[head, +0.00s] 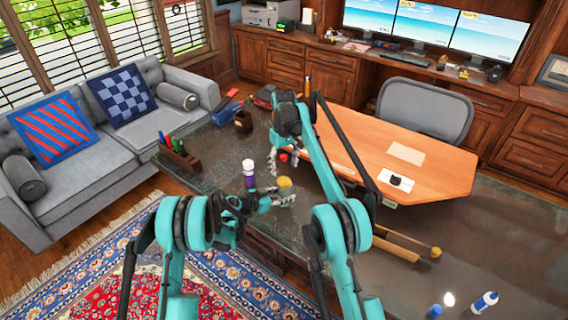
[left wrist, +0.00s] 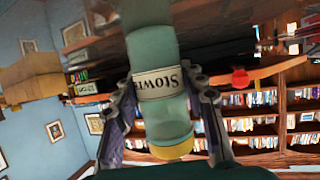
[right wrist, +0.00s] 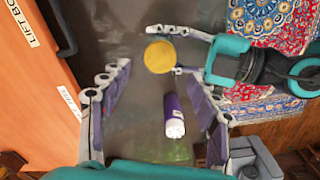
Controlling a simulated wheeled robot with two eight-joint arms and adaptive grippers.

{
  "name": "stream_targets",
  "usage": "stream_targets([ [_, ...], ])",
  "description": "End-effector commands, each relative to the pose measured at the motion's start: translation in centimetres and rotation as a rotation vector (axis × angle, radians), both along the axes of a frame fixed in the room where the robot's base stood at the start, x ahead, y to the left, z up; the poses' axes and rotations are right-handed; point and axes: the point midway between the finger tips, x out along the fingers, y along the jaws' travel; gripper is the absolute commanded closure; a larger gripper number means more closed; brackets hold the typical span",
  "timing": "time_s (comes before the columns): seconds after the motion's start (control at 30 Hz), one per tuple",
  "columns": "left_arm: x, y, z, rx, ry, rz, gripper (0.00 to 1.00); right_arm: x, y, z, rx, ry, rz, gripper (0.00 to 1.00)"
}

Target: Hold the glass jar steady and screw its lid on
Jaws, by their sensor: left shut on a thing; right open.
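The glass jar (left wrist: 176,120) has a white label that reads upside down in the left wrist view. My left gripper (head: 277,199) is shut around its sides, with one finger on each side. A yellow lid (right wrist: 160,56) covers the jar's top and also shows in the head view (head: 284,182). I cannot tell how tightly it sits. My right gripper (right wrist: 155,92) is open and empty, above and behind the jar in the head view (head: 272,158). The lid is beyond its fingertips in the right wrist view, not touched by them.
A purple bottle with a white cap (head: 249,178) stands left of the jar. A small red object (head: 283,158) is near my right gripper. A pen holder (head: 179,153) stands at the table's left edge. An orange wood top (head: 420,165) lies to the right.

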Motion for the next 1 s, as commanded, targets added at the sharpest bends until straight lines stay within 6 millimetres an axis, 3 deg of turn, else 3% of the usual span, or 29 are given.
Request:
stream_targets([
  [0.4,0.0,0.0,0.0,0.0,0.0,0.0,1.0,0.0,0.0,-6.0,0.0,0.0,-0.001,0.38],
  [0.6,0.0,0.0,0.0,0.0,0.0,0.0,1.0,0.0,0.0,-7.2,0.0,0.0,-0.001,0.38],
  [0.87,0.0,0.0,0.0,0.0,0.0,0.0,1.0,0.0,0.0,-7.3,0.0,0.0,-0.001,0.38],
  [1.0,0.0,0.0,0.0,0.0,0.0,0.0,1.0,0.0,0.0,-7.2,0.0,0.0,-0.001,0.73],
])
